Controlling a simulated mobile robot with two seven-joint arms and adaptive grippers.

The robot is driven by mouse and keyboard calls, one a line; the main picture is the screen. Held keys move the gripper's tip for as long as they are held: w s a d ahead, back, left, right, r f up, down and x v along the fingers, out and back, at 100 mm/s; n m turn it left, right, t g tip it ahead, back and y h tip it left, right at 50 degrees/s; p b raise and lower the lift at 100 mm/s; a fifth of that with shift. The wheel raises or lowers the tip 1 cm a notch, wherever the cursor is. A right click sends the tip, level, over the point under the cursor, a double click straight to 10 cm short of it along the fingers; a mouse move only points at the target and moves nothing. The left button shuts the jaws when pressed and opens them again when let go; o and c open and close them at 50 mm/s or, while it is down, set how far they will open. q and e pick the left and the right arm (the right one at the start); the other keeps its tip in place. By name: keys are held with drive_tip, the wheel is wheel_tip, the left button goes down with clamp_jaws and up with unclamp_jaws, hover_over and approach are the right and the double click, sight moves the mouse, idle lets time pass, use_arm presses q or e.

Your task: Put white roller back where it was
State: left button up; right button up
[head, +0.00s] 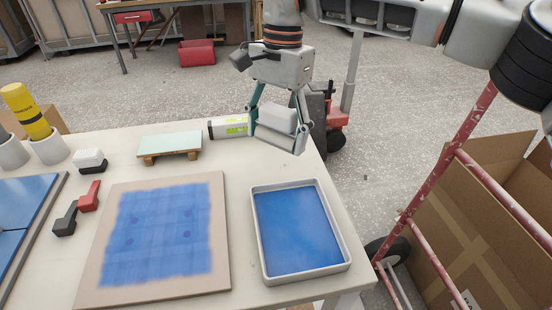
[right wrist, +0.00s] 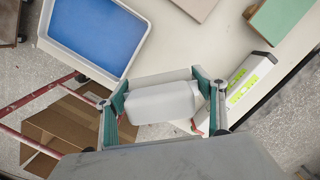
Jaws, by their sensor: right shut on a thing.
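The white roller (head: 277,117) is a pale, rounded block between the fingers of my right gripper (head: 278,126), above the far right corner of the table. The right wrist view shows the white roller (right wrist: 160,103) lying across between the teal fingers of the right gripper (right wrist: 163,90), which is shut on it. A pale bar runs alongside the block; I cannot tell if it is part of it. A paint tray (head: 344,262) with blue inside stands at the table's front right; it also shows in the right wrist view (right wrist: 84,68). My left gripper is out of view.
A white case with green labels (head: 229,127) lies close left of the right gripper. Cardboard boxes (head: 450,235) stand right of the table.

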sight(280, 106)
drive_tip(key=shift+f, duration=1.6)
wheel_tip(280, 106, down, 4)
drive_tip(key=shift+r+b, duration=0.25)
drive_tip(key=shift+b, duration=0.15)
drive_tip(key=shift+f, duration=0.15)
drive_tip(key=shift+c, duration=0.6)
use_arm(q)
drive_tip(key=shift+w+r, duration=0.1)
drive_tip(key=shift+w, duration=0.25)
use_arm(e)
drive_tip(key=o, duration=1)
use_arm(q)
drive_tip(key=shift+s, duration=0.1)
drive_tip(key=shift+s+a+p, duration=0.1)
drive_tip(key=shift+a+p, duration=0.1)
drive_tip(key=shift+p, duration=0.55)
use_arm(e)
drive_tip(key=r, duration=0.4)
drive_tip(key=w+r, duration=0.1)
drive_tip(key=r, duration=0.7)
drive_tip(key=shift+w+d, duration=0.2)
drive_tip(key=shift+d, duration=0.2)
